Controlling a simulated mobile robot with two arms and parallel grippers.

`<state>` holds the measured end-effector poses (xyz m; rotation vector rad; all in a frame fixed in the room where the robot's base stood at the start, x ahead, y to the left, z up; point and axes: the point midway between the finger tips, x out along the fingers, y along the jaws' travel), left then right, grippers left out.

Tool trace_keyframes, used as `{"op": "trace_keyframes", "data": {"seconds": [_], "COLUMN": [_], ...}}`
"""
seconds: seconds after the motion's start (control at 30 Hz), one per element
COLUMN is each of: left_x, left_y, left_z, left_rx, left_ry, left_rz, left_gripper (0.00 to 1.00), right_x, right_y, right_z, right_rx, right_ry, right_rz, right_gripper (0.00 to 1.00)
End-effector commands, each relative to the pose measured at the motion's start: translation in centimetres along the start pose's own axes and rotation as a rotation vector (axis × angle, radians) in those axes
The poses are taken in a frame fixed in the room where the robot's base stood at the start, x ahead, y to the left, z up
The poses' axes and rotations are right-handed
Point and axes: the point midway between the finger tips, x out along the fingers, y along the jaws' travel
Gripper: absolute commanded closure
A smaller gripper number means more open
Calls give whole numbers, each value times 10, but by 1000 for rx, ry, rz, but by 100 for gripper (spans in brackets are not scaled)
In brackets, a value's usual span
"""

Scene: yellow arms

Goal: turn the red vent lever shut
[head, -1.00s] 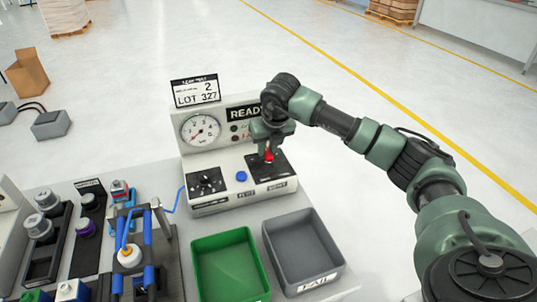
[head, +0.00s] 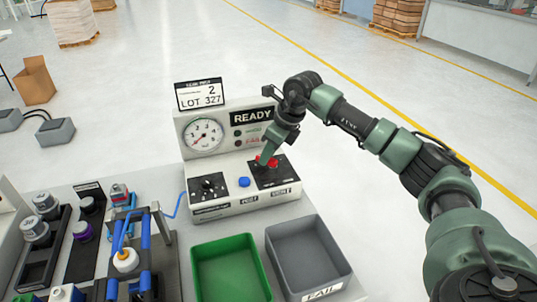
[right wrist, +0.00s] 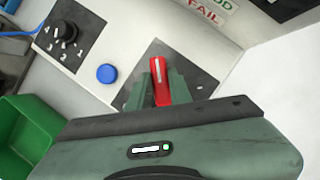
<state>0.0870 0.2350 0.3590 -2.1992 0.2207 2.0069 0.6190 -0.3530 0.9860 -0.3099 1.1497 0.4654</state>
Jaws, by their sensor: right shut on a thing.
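The red vent lever (head: 272,163) sits on a black plate at the right end of the test unit's sloped panel. In the right wrist view the lever (right wrist: 161,76) is a red bar with a pale stripe, standing between the two green fingers. My right gripper (head: 265,159) is shut on the lever, with one finger on each side. The gripper also shows in the right wrist view (right wrist: 157,92), where its body hides the lever's near end. In the head view the fingers partly cover the lever. My left gripper is not in view.
A blue button (head: 244,182) and a black dial (head: 207,187) sit left of the lever. Behind them stand a gauge (head: 203,134) and a READY display (head: 252,117). A green bin (head: 231,245) and a grey FAIL bin (head: 308,262) stand in front. A blue-clamped fixture (head: 146,235) is at left.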

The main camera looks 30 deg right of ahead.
Motion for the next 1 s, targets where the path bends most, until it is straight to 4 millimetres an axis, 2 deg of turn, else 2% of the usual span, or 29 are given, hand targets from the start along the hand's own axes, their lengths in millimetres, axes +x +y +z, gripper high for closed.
{"op": "trace_keyframes", "data": {"seconds": [0.6,0.63,0.7,1.0], "left_x": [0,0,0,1], "left_y": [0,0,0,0], "left_z": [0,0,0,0], "left_rx": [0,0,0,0], "left_ry": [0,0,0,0], "left_rz": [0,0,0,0], "left_gripper": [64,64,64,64], "right_x": [-2,-2,-2,-1], "right_y": [0,-1,0,0], "right_z": [2,2,1,0], "right_rx": [-36,-36,-36,-35], "right_ry": [-4,-5,-4,-1], "right_rz": [11,11,11,13], "right_gripper": [100,72,58,58]}}
